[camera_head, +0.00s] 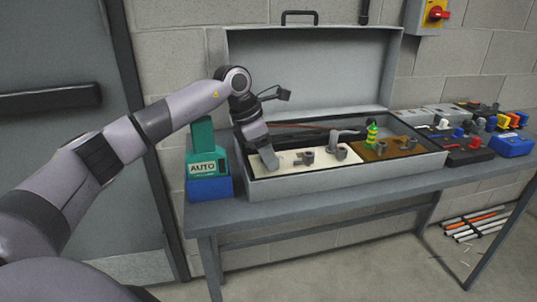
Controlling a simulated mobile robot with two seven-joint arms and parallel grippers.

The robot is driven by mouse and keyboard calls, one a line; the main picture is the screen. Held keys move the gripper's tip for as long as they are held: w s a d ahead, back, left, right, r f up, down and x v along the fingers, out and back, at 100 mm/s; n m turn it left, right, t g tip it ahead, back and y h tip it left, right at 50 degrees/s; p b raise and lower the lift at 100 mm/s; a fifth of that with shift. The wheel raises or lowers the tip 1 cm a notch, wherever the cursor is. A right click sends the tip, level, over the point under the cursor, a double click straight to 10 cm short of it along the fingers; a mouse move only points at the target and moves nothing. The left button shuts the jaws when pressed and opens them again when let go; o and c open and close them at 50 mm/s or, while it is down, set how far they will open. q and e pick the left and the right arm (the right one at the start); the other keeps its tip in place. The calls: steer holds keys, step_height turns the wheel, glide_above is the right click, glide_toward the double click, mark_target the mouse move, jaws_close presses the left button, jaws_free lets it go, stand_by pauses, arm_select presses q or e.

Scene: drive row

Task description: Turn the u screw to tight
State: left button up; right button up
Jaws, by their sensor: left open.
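An open grey case (350,179) stands on a grey table, its lid (310,75) raised against the wall. Inside is a white panel (320,168) with dark fittings (304,157) and a grey handle. Beside it is a brown panel (372,153) with dark grey fittings and a yellow-green striped piece (371,133). I cannot tell which fitting is the u screw. My left gripper (269,160) is open, pointing down at the left end of the white panel. Whether it touches anything there is unclear, and it hides that end. My right gripper is not in view.
A green device marked AUTO on a blue base (209,187) stands left of the case, close to my arm. Coloured switches and a blue box (511,146) crowd the table's right end. The table's front edge (330,213) has a narrow free strip. Rods lie on the floor at right.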

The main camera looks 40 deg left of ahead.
arm_select(q)
steer(key=v, duration=0.7)
stand_by(0.4)
